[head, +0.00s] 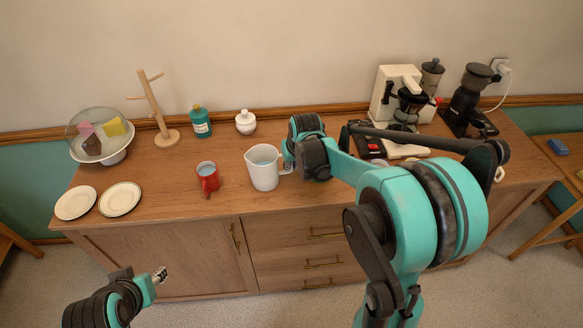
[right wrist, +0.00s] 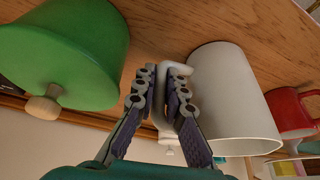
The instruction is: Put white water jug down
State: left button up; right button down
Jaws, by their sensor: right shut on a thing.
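In the right wrist view the fingers of my right gripper (right wrist: 165,100) are closed on the handle of the jug (right wrist: 232,100). My left gripper (head: 160,275) is low in front of the sideboard, away from the jug; its finger gap is too small to read.
On the wooden sideboard (head: 180,205), a red mug (head: 208,180) stands just left of the jug. Two plates (head: 120,199) lie farther left. A coffee machine (head: 385,95) and grinder (head: 465,100) stand back right. A green lidded pot (right wrist: 70,50) is close beside my right gripper.

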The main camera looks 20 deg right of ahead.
jog(key=shift+f, duration=0.1)
jog(key=c, duration=1.6)
grip_release()
